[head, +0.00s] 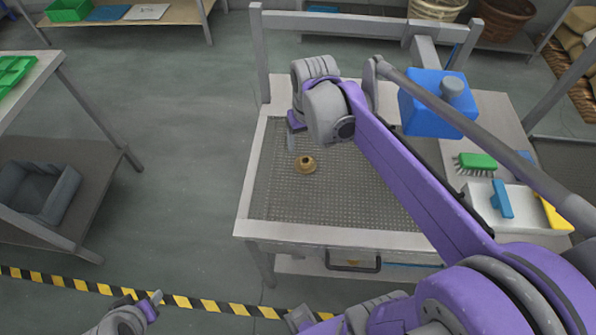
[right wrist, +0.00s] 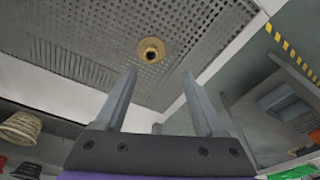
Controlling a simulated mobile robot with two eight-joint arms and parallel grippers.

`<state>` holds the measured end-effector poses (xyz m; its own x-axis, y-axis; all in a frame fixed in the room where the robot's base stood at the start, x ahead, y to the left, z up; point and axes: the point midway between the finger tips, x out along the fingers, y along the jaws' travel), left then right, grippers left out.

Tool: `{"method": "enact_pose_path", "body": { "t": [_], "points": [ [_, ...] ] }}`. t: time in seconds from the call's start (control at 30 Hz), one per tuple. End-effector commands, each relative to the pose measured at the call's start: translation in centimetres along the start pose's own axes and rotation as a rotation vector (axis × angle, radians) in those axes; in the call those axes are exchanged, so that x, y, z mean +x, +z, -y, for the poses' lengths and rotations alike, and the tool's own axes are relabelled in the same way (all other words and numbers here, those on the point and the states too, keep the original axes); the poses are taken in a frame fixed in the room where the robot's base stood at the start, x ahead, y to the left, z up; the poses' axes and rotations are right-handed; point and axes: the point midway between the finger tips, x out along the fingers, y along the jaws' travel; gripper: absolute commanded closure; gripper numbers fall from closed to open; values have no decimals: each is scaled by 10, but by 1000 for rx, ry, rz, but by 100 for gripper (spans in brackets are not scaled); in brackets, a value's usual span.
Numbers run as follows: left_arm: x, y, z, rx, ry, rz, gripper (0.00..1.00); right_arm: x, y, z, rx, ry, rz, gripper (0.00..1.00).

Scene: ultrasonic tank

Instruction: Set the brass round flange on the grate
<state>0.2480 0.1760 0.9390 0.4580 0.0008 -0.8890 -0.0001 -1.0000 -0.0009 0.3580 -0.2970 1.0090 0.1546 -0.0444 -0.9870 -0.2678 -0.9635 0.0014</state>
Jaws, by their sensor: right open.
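The brass round flange (head: 305,164) lies flat on the grey perforated grate (head: 350,190), towards its left side, with its central hole facing up. It also shows in the right wrist view (right wrist: 151,50), beyond the fingertips and apart from them. My right gripper (head: 291,140) is above the grate, just behind and left of the flange in the head view. In the right wrist view its two fingers (right wrist: 160,85) are spread with nothing between them. What seems to be my left gripper (head: 153,298) shows partly at the bottom left; its jaws are unclear.
A blue box (head: 436,103) stands at the bench's back right. A green brush (head: 476,162) and a blue-handled tool (head: 501,199) are at the right. A grey frame bar (head: 335,24) spans the back. My right arm crosses over the grate; its left front is clear.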

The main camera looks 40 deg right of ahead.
Motion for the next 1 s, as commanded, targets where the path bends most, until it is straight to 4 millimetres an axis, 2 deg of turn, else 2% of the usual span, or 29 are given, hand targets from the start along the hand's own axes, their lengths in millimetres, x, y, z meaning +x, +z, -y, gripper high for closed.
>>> {"method": "enact_pose_path", "body": {
  "t": [0.03,0.2,0.3,0.43,0.6,1.0],
  "points": [
    [0,0,0,0,0,0,50,2,16,14,-30,-5,-26,29],
    [0,0,0,0,0,0,50,16,76,54,-137,-31,-151,29],
    [0,0,0,0,0,0,50,28,108,70,-191,-53,-219,29],
    [0,0,0,0,0,0,50,41,135,82,-238,-75,-281,29],
    [0,0,0,0,0,0,50,48,147,87,-259,-88,-313,29],
    [0,0,0,0,0,0,50,47,147,86,-258,-87,-313,29]
  ]
}}
